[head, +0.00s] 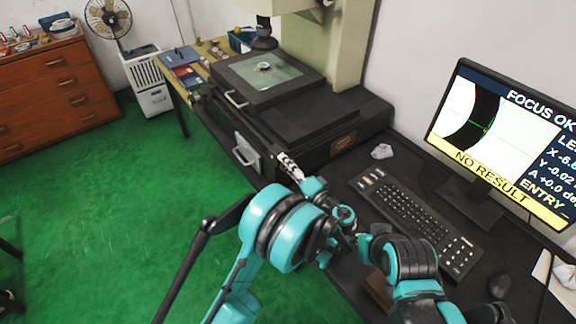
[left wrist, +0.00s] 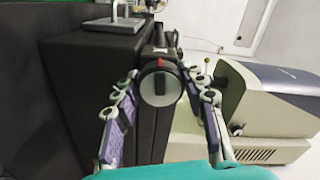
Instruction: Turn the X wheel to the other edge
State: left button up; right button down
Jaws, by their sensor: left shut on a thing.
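In the head view my left gripper (head: 289,164) is at the front of the machine's stage and hides the wheel. A small ring (head: 264,66) lies on the glass stage (head: 284,75) under the lens. My right arm shows at the lower right; its jaws cannot be made out.
The monitor (head: 478,135) reads FOCUS OK, X -6.8, Y -0.02 and NO RESULT, with part of a dark ring and a green cross. A keyboard (head: 415,217) and a mouse (head: 499,286) lie on the desk.

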pick_arm(q)
jog(key=shift+n, duration=0.6)
jog(key=o, duration=1.2)
jog(key=r, duration=0.9)
jog(key=shift+s+a+r, duration=0.1)
jog(key=shift+s+r, duration=0.1)
jog(key=shift+s, duration=0.05)
jog(key=shift+w+r, duration=0.15)
jog(key=shift+r, duration=0.2)
